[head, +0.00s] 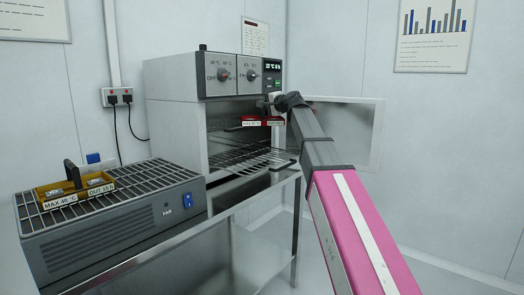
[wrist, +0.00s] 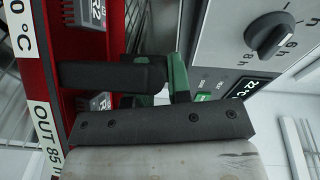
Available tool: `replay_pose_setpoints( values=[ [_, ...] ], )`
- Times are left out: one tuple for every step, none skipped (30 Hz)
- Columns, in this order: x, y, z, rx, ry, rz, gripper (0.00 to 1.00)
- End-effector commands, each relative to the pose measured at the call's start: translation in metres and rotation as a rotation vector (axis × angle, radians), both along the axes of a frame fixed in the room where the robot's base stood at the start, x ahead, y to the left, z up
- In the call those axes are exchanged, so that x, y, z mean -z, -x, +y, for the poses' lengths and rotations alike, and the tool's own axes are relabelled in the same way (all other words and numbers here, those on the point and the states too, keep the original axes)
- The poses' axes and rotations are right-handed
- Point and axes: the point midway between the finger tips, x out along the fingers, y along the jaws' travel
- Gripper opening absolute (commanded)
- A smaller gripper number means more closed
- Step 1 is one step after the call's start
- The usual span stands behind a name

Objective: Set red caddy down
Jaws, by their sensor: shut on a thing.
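The red caddy (head: 252,121) hangs level in front of or in the mouth of the oven, above its wire rack (head: 238,161); I cannot tell how far inside it is. White labels are on its front. In the wrist view, the red caddy (wrist: 56,110) fills the left side, with labels reading "°C" and "OUT 85" and grey parts inside. My gripper (head: 272,101) is shut on the caddy's dark handle, largely hidden in the head view. Green parts of my gripper (wrist: 178,76) show in the wrist view.
The oven (head: 172,120) stands on a metal table, its door (head: 345,130) swung open to the right, close to my arm. A yellow caddy (head: 72,187) sits on the grey fan unit's grille (head: 130,178) at left. The grille's right part is clear.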

Motion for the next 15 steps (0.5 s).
replay_pose_setpoints(
  values=[
    [0.013,0.002,0.000,0.001,0.000,0.001,0.00],
    [0.021,0.002,-0.001,0.002,0.001,0.002,0.00],
    [0.030,0.002,-0.001,0.003,-0.001,0.003,0.00],
    [0.037,0.002,-0.001,0.002,-0.001,0.002,0.00],
    [0.044,0.002,-0.001,0.003,0.000,0.002,0.00],
    [0.054,0.002,-0.001,0.003,-0.001,0.003,0.00],
    [0.060,0.002,-0.001,0.003,0.000,0.002,0.00],
    [0.067,0.002,-0.001,0.002,-0.001,0.002,0.00],
    [0.076,0.002,-0.001,0.004,-0.001,0.003,0.00],
    [0.083,0.002,-0.001,0.003,0.000,0.002,0.00],
    [0.088,0.001,-0.001,0.003,-0.001,0.001,0.00],
    [0.096,0.001,-0.001,0.002,-0.002,0.002,0.00],
    [0.102,0.001,-0.001,0.003,0.000,0.002,0.00],
    [0.106,0.001,-0.001,0.003,0.001,0.002,0.00],
    [0.111,0.001,-0.001,0.003,-0.001,0.001,0.00]
  ],
)
